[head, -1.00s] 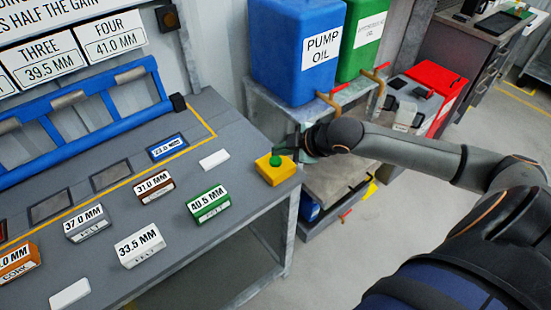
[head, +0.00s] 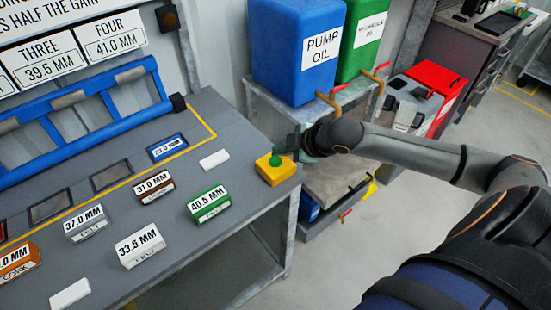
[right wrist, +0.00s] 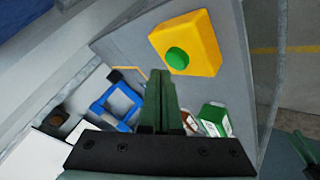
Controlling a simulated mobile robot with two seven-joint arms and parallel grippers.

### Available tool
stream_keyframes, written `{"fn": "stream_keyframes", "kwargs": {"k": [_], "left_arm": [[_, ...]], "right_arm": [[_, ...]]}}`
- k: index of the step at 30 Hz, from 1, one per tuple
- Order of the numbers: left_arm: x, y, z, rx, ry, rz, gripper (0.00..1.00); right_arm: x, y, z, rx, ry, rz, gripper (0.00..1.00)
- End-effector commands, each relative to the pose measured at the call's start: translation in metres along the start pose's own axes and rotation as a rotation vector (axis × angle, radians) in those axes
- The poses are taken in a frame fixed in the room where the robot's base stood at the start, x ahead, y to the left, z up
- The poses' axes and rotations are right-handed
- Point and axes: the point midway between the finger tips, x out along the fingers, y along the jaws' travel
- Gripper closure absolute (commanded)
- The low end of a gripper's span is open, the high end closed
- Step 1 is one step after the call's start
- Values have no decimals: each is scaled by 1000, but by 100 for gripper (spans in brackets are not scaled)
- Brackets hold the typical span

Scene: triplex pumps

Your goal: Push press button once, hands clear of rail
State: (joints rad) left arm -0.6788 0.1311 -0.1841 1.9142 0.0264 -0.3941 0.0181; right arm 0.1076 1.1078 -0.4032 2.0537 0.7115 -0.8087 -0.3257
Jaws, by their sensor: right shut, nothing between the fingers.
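The press button is a green round cap (head: 276,160) on a yellow box (head: 276,175) at the right end of the grey bench. In the right wrist view the green button (right wrist: 177,58) and its yellow box (right wrist: 205,44) lie just beyond the fingers. My right gripper (head: 284,147) is beside and just above the button in the head view. Its fingers (right wrist: 158,78) are shut together and empty. Whether they touch the button I cannot tell. The blue rail (head: 50,157) stands at the back left of the bench, well away from my right gripper.
Labelled blocks lie on the bench, including a green 40.5 MM block (head: 209,205) and a white 33.5 MM block (head: 140,247). A blue pump oil can (head: 290,50) and a green can (head: 358,40) stand on a shelf behind my right arm.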

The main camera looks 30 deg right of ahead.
Motion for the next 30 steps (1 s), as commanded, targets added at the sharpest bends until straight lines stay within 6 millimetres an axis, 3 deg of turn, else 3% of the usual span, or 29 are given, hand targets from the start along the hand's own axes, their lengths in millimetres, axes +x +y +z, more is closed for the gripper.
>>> {"fn": "stream_keyframes", "kwargs": {"k": [30], "left_arm": [[-1,0,-1,0,0,0,50]], "right_arm": [[9,-7,6,1,0,-1,100]]}}
